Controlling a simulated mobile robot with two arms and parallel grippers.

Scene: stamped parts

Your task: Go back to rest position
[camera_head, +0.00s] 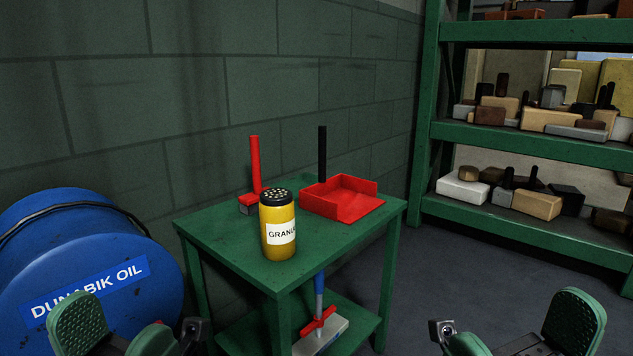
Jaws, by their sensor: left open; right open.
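My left gripper (130,330) is at the lower left edge of the head view, in front of the blue drum. It is open, with nothing between its green pads. My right gripper (510,332) is at the lower right, above the grey floor. It is also open and empty. Both grippers are apart from the green table (232,246) in the middle, and the lower parts of both are cut off by the frame.
On the table stand a yellow granule shaker (277,236), a red brush (254,170) and a red dustpan (352,205). A broom-like tool (320,330) is on the lower shelf. A blue oil drum (150,290) stands left; a green shelf rack (540,146) stands right. Floor between is clear.

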